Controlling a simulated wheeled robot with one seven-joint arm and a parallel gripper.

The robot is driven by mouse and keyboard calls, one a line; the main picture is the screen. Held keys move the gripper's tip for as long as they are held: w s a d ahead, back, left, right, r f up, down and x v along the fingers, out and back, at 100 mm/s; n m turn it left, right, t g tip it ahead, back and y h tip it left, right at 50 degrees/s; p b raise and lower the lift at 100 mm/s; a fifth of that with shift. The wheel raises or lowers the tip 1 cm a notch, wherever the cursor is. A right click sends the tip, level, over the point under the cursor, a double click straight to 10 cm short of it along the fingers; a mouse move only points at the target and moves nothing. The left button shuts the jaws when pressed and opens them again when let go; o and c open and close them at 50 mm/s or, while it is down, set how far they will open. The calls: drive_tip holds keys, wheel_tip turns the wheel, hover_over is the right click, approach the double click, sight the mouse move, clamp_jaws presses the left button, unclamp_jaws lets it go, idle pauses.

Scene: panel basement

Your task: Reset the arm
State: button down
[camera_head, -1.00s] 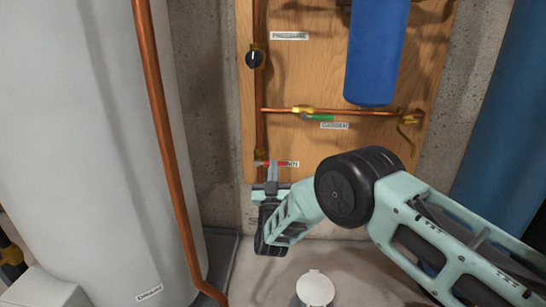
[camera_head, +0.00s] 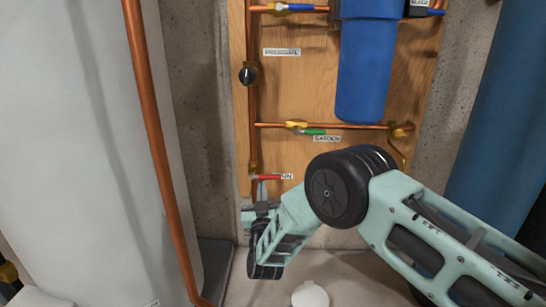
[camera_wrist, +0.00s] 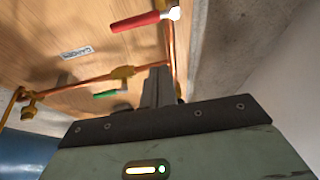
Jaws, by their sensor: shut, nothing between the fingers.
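My gripper (camera_head: 262,187) is shut and empty, pointing up at the wooden panel (camera_head: 300,85). In the head view its fingertips reach the lower edge of a red valve handle (camera_head: 270,177) beside the "UN…" label; I cannot tell there whether they touch. In the wrist view my closed fingers (camera_wrist: 158,73) stand apart from the red handle (camera_wrist: 140,20), which is above them in the picture. My arm bends at a dark elbow joint and comes in from the lower right.
A black pressure knob (camera_head: 248,74), green garden valve handle (camera_head: 312,131) and blue filter housing (camera_head: 367,65) are on the panel. A pale tank (camera_head: 70,140) with a copper pipe (camera_head: 155,130) stands left. A blue tank (camera_head: 500,140) stands right. A white-capped object (camera_head: 310,296) is below.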

wheel_tip(320, 180, up, 6)
drive_tip(key=a+n+g+y+p, duration=0.1)
drive_tip(key=a+g+y, duration=0.1)
drive_tip(key=g+y, duration=0.15)
drive_tip(key=s+r+n+g+y+p, duration=0.25)
drive_tip(key=s+r+g, duration=0.35)
drive_tip(key=s+g, duration=0.4)
drive_tip(key=s+d+r+n+g+h+p, duration=0.1)
drive_tip(key=s+d+r+g+h, duration=0.15)
drive_tip(key=s+d, duration=0.65)
drive_tip(key=s+d+r+n+g+h+p, duration=0.1)
drive_tip(key=s+d+g+h+p, duration=0.3)
drive_tip(key=s, duration=1)
drive_tip(key=s+d+r+g+h+b, duration=0.1)
drive_tip(key=s+d+r+g, duration=0.1)
drive_tip(key=s+d, duration=0.75)
wheel_tip(320, 180, up, 37)
drive_tip(key=s+a+p, duration=0.1)
drive_tip(key=a+p, duration=0.1)
drive_tip(key=p, duration=3.5)
drive_tip(key=shift+s+d, duration=0.1)
